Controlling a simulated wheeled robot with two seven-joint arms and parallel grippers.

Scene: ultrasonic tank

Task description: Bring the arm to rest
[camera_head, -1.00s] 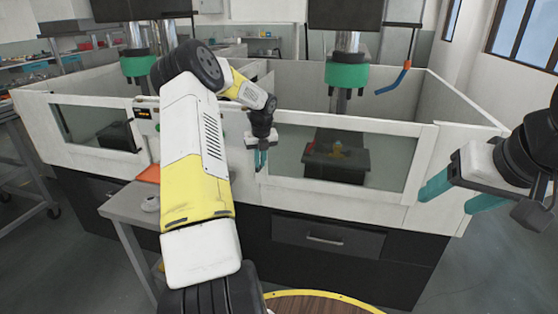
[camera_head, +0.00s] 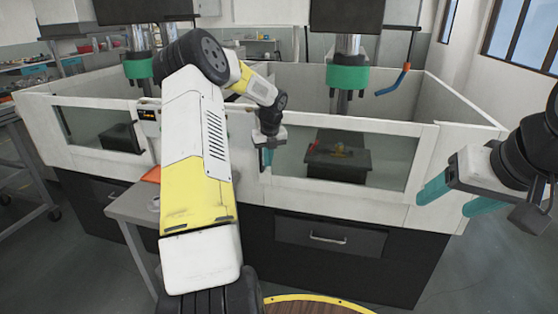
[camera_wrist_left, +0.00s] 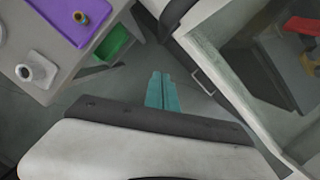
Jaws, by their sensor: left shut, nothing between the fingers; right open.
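My left arm (camera_head: 195,150) reaches forward from the bottom of the head view toward the white tank. My left gripper (camera_head: 267,157) points down in front of the tank's front wall, near the middle post. In the left wrist view its teal fingers (camera_wrist_left: 160,92) are together with nothing between them, over the grey floor. My right gripper (camera_head: 452,198) is at the right of the head view, in front of the tank's right end. Its teal fingers are apart and empty.
The white-walled tank (camera_head: 470,127) with windows spans the view; a dark block (camera_head: 338,165) stands inside. A small side table (camera_head: 128,205) is left of my arm.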

